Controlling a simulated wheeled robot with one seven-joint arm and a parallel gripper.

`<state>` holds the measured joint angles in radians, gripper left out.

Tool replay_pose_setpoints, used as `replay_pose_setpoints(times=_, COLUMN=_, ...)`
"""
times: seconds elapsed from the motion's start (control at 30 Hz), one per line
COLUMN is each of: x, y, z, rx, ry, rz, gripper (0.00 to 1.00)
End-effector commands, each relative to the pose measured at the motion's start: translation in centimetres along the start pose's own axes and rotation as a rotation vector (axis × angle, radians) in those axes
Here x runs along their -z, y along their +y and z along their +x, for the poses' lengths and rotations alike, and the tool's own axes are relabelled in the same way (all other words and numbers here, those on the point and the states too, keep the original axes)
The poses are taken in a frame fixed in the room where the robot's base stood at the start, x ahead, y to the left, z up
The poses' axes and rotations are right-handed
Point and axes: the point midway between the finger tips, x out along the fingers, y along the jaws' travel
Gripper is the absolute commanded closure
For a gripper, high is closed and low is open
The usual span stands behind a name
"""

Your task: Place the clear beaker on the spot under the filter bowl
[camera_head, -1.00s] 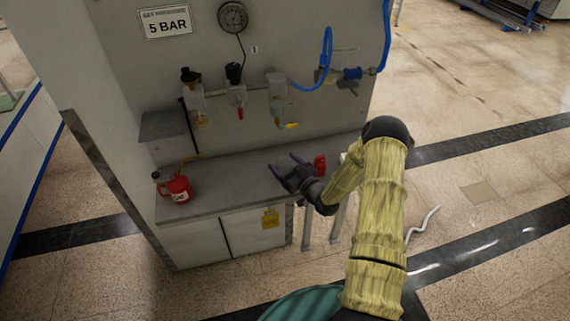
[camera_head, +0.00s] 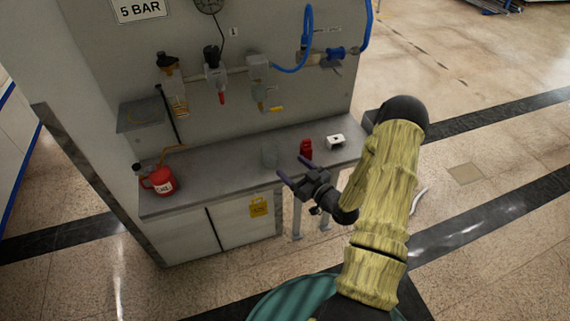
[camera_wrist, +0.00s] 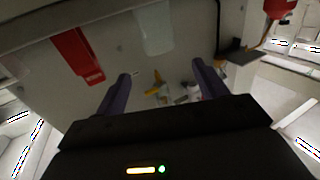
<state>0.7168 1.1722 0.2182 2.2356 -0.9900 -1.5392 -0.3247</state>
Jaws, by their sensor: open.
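The clear beaker (camera_head: 270,157) stands upright on the grey counter, faint against it. In the wrist view a pale translucent shape (camera_wrist: 152,27) at the top looks like this beaker. My gripper (camera_head: 293,168) is open and empty, at the counter's front edge just right of the beaker, apart from it. Its two fingers also frame the wrist view (camera_wrist: 161,72).
A red bottle (camera_head: 306,149) stands right of the beaker, near my gripper. A white box (camera_head: 336,141) is farther right. A red can (camera_head: 161,181) stands at the counter's left end. The counter (camera_head: 222,172) is clear between can and beaker.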

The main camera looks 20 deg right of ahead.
Motion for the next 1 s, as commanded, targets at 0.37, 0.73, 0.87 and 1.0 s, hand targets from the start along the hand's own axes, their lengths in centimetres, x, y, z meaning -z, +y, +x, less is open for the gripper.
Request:
replay_pose_setpoints(times=0.37, x=0.1, y=0.0, z=-0.5, rx=0.001, ry=0.000, rz=0.001, gripper=0.28)
replay_pose_setpoints(times=0.73, x=0.1, y=-0.2, z=-0.1, rx=0.008, ry=-0.031, rz=-0.010, gripper=0.28)
replay_pose_setpoints(times=0.87, x=0.3, y=-0.6, z=0.9, rx=0.026, ry=-0.150, rz=-0.046, gripper=0.28)
replay_pose_setpoints(times=1.0, x=0.9, y=-1.3, z=1.7, rx=0.027, ry=-0.358, rz=-0.097, gripper=0.28)
